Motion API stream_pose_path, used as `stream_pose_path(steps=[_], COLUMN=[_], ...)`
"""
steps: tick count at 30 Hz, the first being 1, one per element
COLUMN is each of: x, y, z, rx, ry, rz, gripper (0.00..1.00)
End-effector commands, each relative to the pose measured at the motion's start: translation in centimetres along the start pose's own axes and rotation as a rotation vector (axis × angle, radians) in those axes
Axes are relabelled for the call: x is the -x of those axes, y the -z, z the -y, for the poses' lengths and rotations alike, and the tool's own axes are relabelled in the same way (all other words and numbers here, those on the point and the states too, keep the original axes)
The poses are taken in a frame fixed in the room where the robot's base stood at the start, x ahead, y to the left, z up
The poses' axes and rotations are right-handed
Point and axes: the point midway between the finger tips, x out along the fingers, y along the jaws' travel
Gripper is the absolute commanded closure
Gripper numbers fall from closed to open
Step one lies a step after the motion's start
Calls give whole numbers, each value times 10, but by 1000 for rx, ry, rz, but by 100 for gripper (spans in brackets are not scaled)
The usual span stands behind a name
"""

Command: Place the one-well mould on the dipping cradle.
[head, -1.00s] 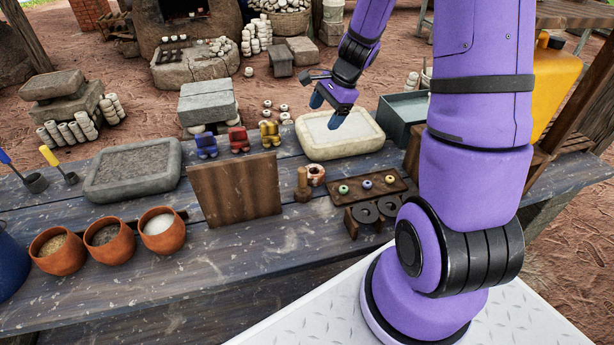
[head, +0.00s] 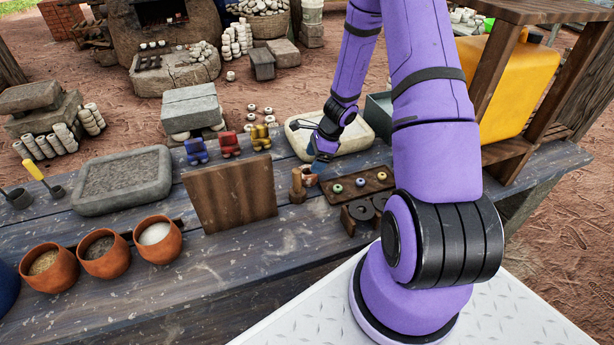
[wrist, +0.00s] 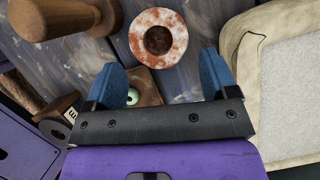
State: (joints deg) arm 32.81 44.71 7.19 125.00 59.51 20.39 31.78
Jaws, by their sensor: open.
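The one-well mould looks to be the small round reddish piece with white speckles and one dark well, in the wrist view (wrist: 178,38). It stands on the table just beyond my fingertips, centred near the gap between them. In the head view my gripper covers most of it. My gripper (wrist: 162,78) is open and empty, its blue fingers apart; in the head view it is low over the table (head: 314,168). The dipping cradle may be the dark stand with two rings (head: 361,213) at the table's front edge; I cannot be sure.
A wooden peg (head: 297,187) stands close left of the mould. A wooden board (head: 374,178) with three coloured rings lies to the right. A pale stone tray (head: 357,145) is behind. An upright brown panel (head: 230,195) stands left. Clay pots (head: 158,239) are farther left.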

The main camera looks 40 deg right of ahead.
Motion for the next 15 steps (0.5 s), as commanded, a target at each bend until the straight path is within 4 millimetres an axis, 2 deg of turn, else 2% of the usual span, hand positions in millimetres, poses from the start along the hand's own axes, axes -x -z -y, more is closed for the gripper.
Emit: stream_pose_path(steps=[5,15], x=[-10,-50], y=[-1,-4], z=[0,-2], rx=[-2,-1], ry=[0,-1], rz=[0,0], gripper=[21,21])
